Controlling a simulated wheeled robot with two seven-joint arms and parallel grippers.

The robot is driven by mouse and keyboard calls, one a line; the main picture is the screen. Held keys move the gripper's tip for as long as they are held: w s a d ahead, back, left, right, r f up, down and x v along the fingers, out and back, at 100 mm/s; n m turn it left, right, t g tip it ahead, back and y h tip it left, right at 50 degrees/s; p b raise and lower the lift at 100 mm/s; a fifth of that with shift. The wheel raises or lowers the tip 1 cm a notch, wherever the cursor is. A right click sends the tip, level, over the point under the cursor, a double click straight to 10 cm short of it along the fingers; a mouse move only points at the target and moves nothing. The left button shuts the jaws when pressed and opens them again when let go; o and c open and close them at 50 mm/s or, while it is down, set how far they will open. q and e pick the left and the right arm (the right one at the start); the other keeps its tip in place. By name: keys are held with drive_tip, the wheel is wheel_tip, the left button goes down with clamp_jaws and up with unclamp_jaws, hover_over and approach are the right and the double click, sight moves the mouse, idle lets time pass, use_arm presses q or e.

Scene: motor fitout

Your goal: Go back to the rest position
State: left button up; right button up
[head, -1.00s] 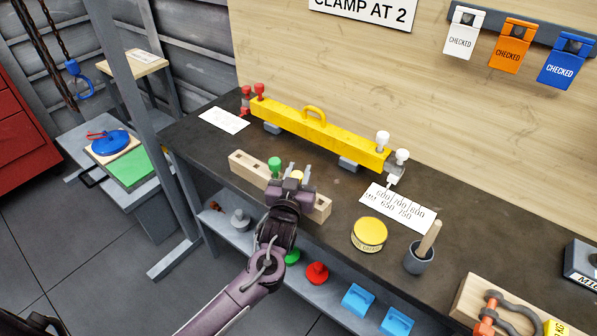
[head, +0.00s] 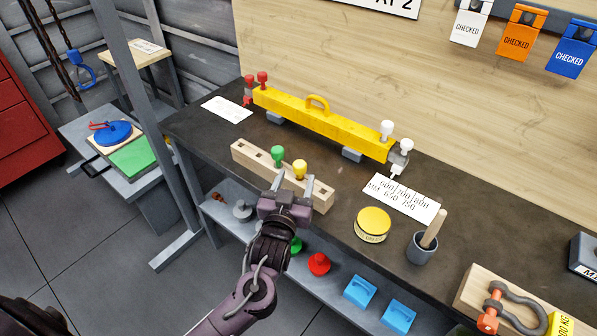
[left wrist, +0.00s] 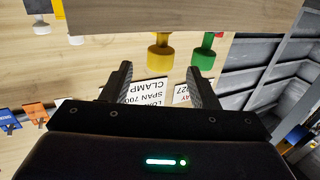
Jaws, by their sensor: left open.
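My left gripper (head: 292,186) is open and empty, in front of the wooden peg block (head: 248,158) at the bench's front edge. A green peg (head: 278,155) and a yellow peg (head: 299,169) stand upright in the block, just beyond the fingertips. In the left wrist view, the yellow peg (left wrist: 160,55) and green peg (left wrist: 204,52) show past the open fingers (left wrist: 158,85), with nothing between them. My right gripper is in neither view.
A yellow beam (head: 320,121) with red and white knobs lies along the back of the bench. A yellow tin (head: 373,224) and a grey pot (head: 422,248) stand right of the block. The lower shelf (head: 330,280) holds red, green and blue parts. Open floor lies left.

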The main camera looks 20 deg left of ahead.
use_arm(q)
drive_tip(key=shift+s, duration=0.4)
drive_tip(key=shift+s+f+g, duration=0.2)
drive_tip(key=shift+f+g, duration=0.1)
drive_tip(key=shift+f, duration=0.05)
drive_tip(key=s+a+f+m+g+h, duration=0.1)
drive_tip(key=s+f+g, duration=0.2)
drive_tip(key=s+g, duration=0.6)
drive_tip(key=s+a+f+m+g, duration=0.15)
drive_tip(key=s+f+g, duration=0.3)
drive_tip(key=s, duration=0.85)
wheel_tip(320, 180, down, 29)
drive_tip(key=s+g, duration=0.2)
drive_tip(key=s+a+f, duration=0.3)
drive_tip(key=s+f, duration=1.4)
drive_tip(key=s, duration=0.2)
drive_tip(key=shift+s+a+m+g, duration=0.2)
drive_tip(key=shift+m+g, duration=0.15)
drive_tip(key=shift+g, duration=0.1)
